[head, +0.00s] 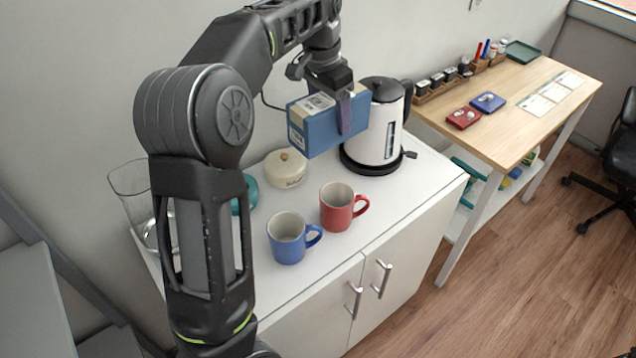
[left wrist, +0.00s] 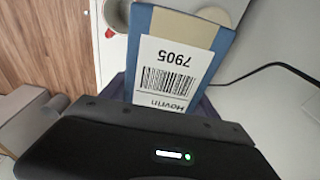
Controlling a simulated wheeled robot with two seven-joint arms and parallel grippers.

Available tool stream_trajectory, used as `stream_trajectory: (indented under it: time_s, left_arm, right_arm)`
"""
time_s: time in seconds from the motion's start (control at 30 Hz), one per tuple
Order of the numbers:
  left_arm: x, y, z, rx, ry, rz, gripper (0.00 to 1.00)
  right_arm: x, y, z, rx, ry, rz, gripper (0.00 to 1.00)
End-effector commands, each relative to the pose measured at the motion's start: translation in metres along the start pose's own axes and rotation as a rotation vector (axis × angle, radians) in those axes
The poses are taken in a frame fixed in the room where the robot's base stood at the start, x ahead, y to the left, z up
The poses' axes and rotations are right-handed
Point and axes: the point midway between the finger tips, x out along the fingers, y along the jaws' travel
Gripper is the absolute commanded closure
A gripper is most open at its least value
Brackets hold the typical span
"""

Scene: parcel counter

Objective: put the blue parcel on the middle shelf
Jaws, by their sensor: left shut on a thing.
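The blue parcel (head: 322,130) is a box with a tan strip and a white label, held in the air above the white cabinet, in front of the kettle. My left gripper (head: 344,112) is shut on it from above. In the left wrist view the parcel (left wrist: 175,62) shows its label with a barcode and the number 7905. The gripper's body (left wrist: 150,140) fills the bottom of that view and hides the lower part of the parcel. My right gripper is not in view. I cannot make out a middle shelf for certain in either view.
On the white cabinet (head: 330,265) stand a white kettle (head: 376,135), a cream lidded pot (head: 287,170), a red mug (head: 338,208), a blue mug (head: 288,240) and a clear container (head: 130,190). A wooden-topped table (head: 500,130) with small items stands at right. Open floor lies in front.

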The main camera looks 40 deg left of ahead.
Motion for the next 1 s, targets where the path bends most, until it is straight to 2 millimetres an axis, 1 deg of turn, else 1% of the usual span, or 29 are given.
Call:
stream_trajectory:
  time_s: [0.17,0.3,0.4,0.5,0.63,0.9,1.0]
  left_arm:
    - [0.036,0.001,0.006,-0.001,-0.003,0.003,1.0]
    - [0.072,0.0,0.012,-0.001,-0.003,0.002,1.0]
    - [0.096,0.0,0.015,0.0,-0.002,0.001,1.0]
    - [0.112,0.001,0.018,-0.001,-0.001,0.001,1.0]
    - [0.122,0.0,0.018,-0.001,0.002,0.0,1.0]
    - [0.122,0.0,0.018,0.0,0.003,0.0,1.0]
    - [0.126,0.0,0.019,0.0,0.002,0.0,1.0]
  right_arm:
    - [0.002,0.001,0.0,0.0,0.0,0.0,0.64]
    - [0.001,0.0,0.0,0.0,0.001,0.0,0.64]
    - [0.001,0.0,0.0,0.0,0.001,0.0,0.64]
    - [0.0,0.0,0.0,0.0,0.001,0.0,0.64]
    - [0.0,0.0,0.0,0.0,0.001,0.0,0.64]
    - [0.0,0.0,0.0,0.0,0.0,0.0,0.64]
    - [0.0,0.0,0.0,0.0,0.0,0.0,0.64]
